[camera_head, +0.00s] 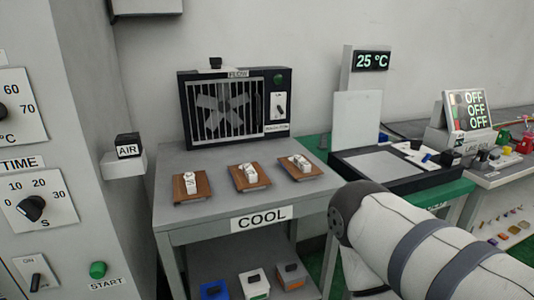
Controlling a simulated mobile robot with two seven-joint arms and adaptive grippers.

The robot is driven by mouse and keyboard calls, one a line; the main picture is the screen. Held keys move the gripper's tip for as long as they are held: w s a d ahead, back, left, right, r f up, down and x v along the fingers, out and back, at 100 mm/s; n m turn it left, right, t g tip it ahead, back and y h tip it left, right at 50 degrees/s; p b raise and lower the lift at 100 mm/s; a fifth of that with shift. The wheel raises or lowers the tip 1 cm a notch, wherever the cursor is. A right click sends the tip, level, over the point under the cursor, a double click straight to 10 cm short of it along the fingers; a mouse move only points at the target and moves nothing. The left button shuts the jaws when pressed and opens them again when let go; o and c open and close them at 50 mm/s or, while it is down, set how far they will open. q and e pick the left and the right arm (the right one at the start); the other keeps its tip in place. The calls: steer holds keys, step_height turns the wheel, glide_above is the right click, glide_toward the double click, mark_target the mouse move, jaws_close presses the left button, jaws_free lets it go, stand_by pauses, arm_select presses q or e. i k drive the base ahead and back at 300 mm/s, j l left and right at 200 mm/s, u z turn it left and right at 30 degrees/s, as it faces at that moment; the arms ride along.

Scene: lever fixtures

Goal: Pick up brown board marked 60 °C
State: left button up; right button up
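Three brown boards lie side by side on the grey table marked COOL (170,216): a left board (203,192), a middle board (236,184) and a right board (313,170). Each carries a small whitish piece on top. Any 60 °C marking is too small to read, so I cannot tell which board bears it. My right arm comes in from the lower right, in front of the table's right side, but its gripper is out of view. My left gripper is not in view.
A black caged fan unit (186,112) stands behind the boards. A 25 °C display (372,61) and a black-framed tray (398,185) are to the right. A dial cabinet (70,130) stands at the left. The table's front strip is clear; several blocks sit on its lower shelf.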

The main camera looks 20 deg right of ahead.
mark_target(301, 169)
steer(key=i+l, duration=0.3)
steer(key=l, duration=0.2)
steer(key=i+l, duration=0.3)
steer(key=l, duration=0.15)
